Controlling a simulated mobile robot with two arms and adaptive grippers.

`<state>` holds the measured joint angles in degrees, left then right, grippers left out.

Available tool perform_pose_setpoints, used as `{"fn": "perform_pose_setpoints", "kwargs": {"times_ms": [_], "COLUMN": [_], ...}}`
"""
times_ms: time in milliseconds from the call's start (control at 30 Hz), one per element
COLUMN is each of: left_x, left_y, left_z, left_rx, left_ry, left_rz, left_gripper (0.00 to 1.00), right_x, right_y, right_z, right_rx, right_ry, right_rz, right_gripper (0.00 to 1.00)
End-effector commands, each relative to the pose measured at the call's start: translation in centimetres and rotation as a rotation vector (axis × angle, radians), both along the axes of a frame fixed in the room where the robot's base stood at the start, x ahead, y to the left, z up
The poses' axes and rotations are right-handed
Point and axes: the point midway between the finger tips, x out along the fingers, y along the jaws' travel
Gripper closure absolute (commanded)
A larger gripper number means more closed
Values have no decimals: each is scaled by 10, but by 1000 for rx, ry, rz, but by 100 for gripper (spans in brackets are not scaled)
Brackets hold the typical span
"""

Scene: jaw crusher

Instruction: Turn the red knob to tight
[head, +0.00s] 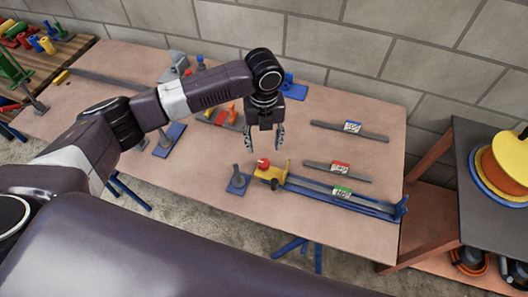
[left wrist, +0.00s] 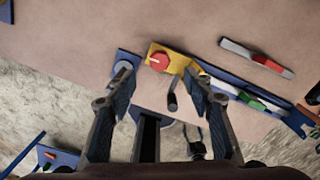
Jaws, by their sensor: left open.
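The red knob (head: 263,163) sits on a yellow block (head: 270,172) at the left end of a long blue fixture on the table. In the left wrist view the red knob (left wrist: 159,62) shows from above, on the yellow plate, between and beyond my fingertips. My left gripper (head: 264,140) points down above the table, behind the knob in the head view, open and empty. In the left wrist view my left gripper (left wrist: 160,92) has its fingers spread wide, apart from the knob. A dark lever (left wrist: 172,96) sticks out beside the yellow block. My right gripper is not seen.
The blue fixture (head: 365,206) holds a bar with a green label (head: 341,192). Bars with a red label (head: 340,166) and a blue label (head: 352,127) lie behind it. A blue-based post (head: 238,181) stands left of the knob. Spools (head: 505,165) sit on a side stand.

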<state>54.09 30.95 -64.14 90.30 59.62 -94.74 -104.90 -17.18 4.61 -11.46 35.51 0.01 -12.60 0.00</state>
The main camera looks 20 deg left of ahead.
Motion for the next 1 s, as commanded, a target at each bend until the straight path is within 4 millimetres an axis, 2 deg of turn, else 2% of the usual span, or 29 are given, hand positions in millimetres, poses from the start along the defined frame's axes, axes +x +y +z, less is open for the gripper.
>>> {"fn": "perform_pose_setpoints", "kwargs": {"times_ms": [100,333,800,933,1000], "left_x": [0,0,-1,-12,-24], "left_y": [0,0,-1,-15,-30], "left_z": [16,26,25,14,4], "left_rx": [-1,0,-2,-26,-58], "left_ry": [-2,0,1,-1,-4], "left_rz": [0,1,2,42,99], "left_gripper": [53,53,53,53,53], "right_x": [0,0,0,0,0], "right_y": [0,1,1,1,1], "right_z": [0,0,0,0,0], "right_rx": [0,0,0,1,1], "right_ry": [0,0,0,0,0], "right_rz": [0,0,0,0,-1], "right_gripper": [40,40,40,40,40]}}
